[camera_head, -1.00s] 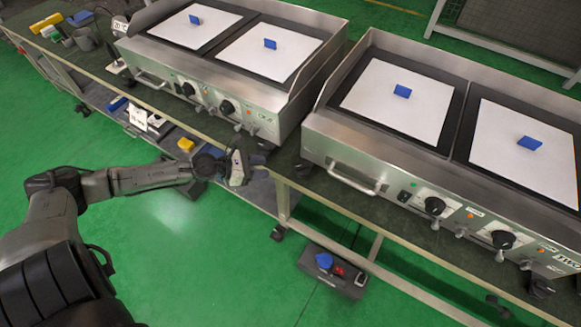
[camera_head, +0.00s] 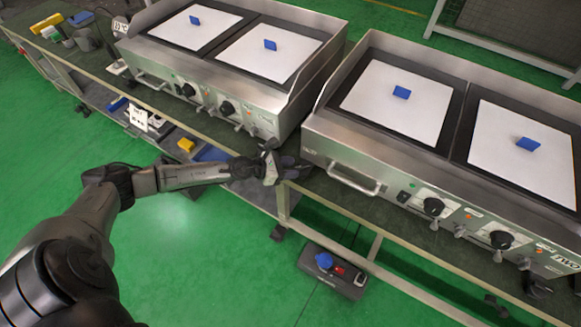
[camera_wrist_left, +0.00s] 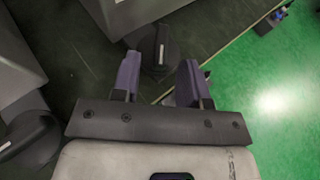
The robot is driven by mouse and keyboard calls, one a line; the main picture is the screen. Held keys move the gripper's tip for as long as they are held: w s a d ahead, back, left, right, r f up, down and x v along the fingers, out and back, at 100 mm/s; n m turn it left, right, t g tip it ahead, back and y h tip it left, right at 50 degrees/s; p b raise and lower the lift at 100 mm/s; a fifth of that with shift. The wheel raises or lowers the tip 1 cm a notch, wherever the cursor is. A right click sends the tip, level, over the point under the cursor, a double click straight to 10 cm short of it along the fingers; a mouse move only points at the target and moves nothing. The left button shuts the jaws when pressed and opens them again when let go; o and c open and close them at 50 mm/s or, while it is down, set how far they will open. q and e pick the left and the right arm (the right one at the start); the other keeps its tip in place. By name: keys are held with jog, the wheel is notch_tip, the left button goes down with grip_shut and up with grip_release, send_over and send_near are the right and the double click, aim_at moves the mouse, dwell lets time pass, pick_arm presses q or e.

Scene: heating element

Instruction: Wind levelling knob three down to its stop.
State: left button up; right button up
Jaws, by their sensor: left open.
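My left gripper (camera_head: 290,168) is at the front edge of the bench, by the front left corner of the right-hand griddle (camera_head: 345,157). In the left wrist view its two purple fingers (camera_wrist_left: 159,78) stand apart with nothing held between them. A round black knob (camera_wrist_left: 157,50) with a pale line on its raised grip lies just beyond the fingertips, roughly in line with the gap. A second black knob (camera_wrist_left: 28,136) shows at the lower left of that view. I cannot read a number on either knob. In the head view my gripper hides that corner. My right gripper is not seen.
The left-hand griddle (camera_head: 262,121) stands beside the right-hand one, with a narrow gap between. White sheets with blue blocks lie on both. The bench's lower shelf holds a yellow block (camera_head: 186,145). A dark box with a blue button (camera_head: 324,261) stands on the green floor.

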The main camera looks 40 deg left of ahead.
pick_arm(q)
jog(key=shift+w+d+f, duration=0.1)
dwell(0.3)
grip_shut()
